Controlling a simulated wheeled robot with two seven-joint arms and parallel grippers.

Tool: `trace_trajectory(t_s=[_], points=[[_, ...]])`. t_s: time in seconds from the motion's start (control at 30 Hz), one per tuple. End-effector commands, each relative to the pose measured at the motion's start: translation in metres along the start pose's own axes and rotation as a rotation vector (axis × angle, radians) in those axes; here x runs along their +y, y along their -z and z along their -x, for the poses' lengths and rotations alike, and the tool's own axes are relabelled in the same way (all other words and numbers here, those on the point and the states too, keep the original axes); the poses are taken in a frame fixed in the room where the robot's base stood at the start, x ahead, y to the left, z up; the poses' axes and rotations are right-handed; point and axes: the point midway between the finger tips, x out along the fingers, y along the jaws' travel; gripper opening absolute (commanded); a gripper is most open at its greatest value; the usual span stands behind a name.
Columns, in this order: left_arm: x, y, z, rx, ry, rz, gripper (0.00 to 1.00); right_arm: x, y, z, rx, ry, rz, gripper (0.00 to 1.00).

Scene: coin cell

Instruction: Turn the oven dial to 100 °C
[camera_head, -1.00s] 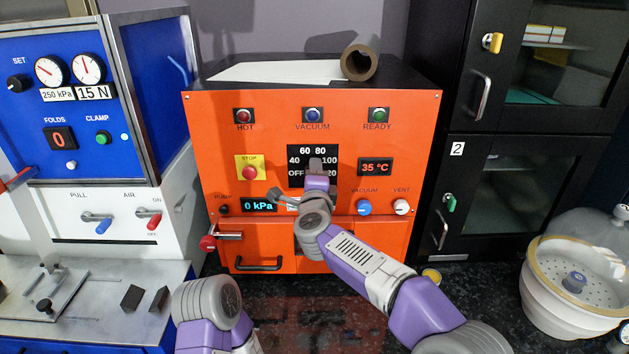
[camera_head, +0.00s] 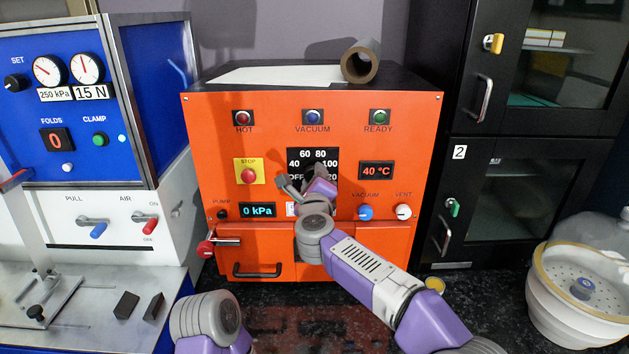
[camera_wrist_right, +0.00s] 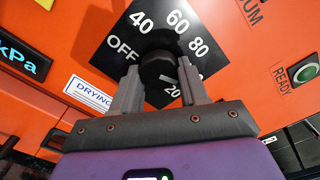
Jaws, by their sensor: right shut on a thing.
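The oven's black dial (camera_wrist_right: 157,66) sits on a black scale plate (camera_wrist_right: 115,52) marked OFF, 40, 60, 80 and higher values. In the right wrist view its short white mark points to the lower right, towards the partly covered "20" label; the 100 label is hidden there behind a finger. My right gripper (camera_wrist_right: 158,80) is shut on the dial, one finger on each side. In the head view the right gripper (camera_head: 319,174) covers the dial, with 100 readable on the plate. The orange oven (camera_head: 215,150) has a temperature display (camera_head: 376,171) reading 40 °C. My left gripper is out of view.
Near the dial are the yellow stop button plate (camera_head: 249,171), the blue vacuum knob (camera_head: 365,213) and the white vent knob (camera_head: 403,212). A blue machine (camera_head: 125,60) stands at the left. A black cabinet (camera_head: 460,180) and a white round vessel (camera_head: 560,295) stand at the right.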

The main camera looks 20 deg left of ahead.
Motion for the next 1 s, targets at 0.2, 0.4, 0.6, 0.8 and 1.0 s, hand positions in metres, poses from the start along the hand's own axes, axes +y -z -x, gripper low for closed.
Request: trace_trajectory(t_s=[0.2,0.4,0.6,0.8,1.0], points=[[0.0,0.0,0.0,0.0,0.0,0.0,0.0,0.0,0.0,0.0,0.0,0.0,-0.001,0.13],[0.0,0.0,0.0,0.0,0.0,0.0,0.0,0.0,0.0,0.0,0.0,0.0,-0.001,0.59],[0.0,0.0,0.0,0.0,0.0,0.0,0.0,0.0,0.0,0.0,0.0,0.0,0.0,0.69],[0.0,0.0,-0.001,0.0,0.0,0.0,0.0,-0.001,0.0,0.002,0.0,0.001,0.0,0.69],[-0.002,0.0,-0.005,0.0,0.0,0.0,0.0,0.0,0.0,0.019,-0.001,0.0,0.001,0.69]])
